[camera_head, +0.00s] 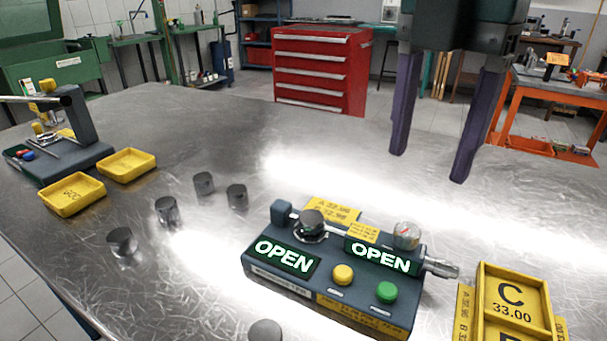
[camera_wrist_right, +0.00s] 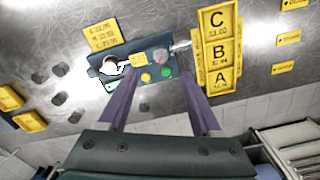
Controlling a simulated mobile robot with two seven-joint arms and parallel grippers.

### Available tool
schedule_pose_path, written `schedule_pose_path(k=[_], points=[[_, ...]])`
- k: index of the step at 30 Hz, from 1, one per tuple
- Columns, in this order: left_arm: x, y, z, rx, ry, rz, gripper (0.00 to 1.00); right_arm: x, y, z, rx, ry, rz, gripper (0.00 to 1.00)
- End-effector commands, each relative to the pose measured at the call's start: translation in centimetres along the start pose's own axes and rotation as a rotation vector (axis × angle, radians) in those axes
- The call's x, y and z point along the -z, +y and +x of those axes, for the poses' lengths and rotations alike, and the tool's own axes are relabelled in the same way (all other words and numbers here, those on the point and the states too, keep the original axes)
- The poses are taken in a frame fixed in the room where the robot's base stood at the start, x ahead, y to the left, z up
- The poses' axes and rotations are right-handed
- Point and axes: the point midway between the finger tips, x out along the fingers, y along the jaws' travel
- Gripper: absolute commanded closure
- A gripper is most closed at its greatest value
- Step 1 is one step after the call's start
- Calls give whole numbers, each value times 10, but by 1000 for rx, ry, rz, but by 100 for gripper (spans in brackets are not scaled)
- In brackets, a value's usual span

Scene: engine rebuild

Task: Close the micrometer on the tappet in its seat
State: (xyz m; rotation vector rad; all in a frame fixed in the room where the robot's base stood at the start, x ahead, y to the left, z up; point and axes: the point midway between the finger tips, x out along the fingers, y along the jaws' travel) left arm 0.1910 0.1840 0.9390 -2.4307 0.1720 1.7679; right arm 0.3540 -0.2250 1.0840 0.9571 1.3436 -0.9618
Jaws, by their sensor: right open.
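The micrometer (camera_head: 330,300) is a blue-grey block on the metal bench, with two lit displays reading OPEN. A dark cylindrical tappet (camera_head: 311,222) sits upright in its seat at the left of the top. A yellow button (camera_head: 343,274) and a green button (camera_head: 387,291) are on the front, and a dial (camera_head: 406,235) and silver thimble (camera_head: 441,267) are at the right. My right gripper (camera_head: 430,165) is open and empty above and behind the micrometer. In the right wrist view, the micrometer (camera_wrist_right: 129,51) lies beyond the spread fingers (camera_wrist_right: 154,78). My left gripper is out of view.
Several loose tappets (camera_head: 166,210) stand left of the micrometer. Trays A, B and C (camera_head: 556,312) are close to its right. Two yellow trays (camera_head: 127,164) and a dark fixture (camera_head: 75,158) are at the far left. The bench behind the micrometer is clear.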

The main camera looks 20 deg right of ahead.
Motion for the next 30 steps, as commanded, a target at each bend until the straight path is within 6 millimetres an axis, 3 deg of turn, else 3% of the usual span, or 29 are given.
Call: schedule_pose_path(k=[15, 27, 30], points=[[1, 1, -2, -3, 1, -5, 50, 2, -1, 84, 4, 4, -5, 34], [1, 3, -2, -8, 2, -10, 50, 2, 0, 94, 1, 5, -8, 34], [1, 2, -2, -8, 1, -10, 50, 2, 0, 94, 1, 5, -7, 45]])
